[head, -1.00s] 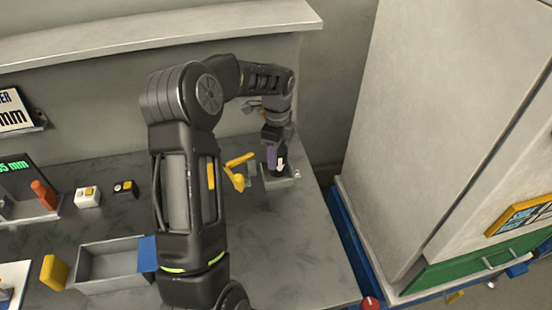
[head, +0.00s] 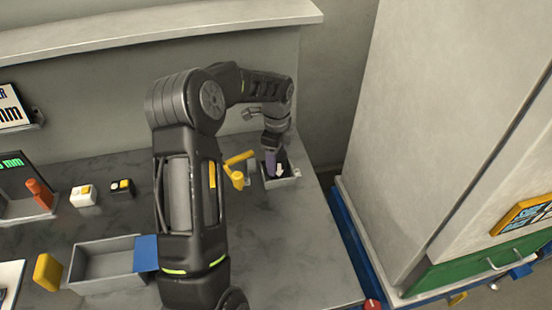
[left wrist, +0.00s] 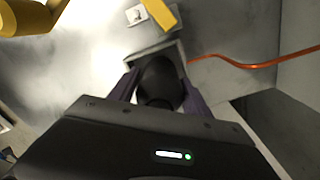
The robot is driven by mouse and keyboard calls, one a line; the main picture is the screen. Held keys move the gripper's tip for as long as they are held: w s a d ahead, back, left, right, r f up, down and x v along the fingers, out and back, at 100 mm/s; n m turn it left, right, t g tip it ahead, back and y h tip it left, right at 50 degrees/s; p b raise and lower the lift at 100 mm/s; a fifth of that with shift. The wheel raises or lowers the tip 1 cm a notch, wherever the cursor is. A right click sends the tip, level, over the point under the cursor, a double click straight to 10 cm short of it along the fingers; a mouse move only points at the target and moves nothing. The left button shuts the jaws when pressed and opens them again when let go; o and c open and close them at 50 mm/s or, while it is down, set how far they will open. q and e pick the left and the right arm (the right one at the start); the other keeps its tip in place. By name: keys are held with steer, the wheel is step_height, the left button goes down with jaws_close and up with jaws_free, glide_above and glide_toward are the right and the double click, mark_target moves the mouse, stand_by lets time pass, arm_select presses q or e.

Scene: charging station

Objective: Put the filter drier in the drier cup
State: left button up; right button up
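The filter drier (head: 280,170) is a dark cylinder with a white arrow on its side. It also shows in the left wrist view (left wrist: 160,82) between the purple fingers. My left gripper (head: 271,163) is shut on it, with one finger on each side. The drier cup (head: 284,184) is a small grey square box on the right part of the bench. The drier stands roughly upright with its lower end in the cup's opening; how deep it sits is hidden. The cup's rim shows behind the drier in the left wrist view (left wrist: 181,52). My right gripper is not in view.
A yellow handle-like fitting (head: 238,170) stands just left of the cup. A grey open bin (head: 105,287) with a blue tab lies at the front left. An orange cable (left wrist: 250,65) runs right of the cup. The bench's front right is clear.

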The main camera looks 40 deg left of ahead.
arm_select(q)
steer(key=o, duration=0.3)
steer(key=shift+r, duration=0.2)
step_height(320, 180, up, 12)
steer(key=shift+w+r+b, duration=0.1)
steer(key=shift+b, duration=0.4)
stand_by(0.6)
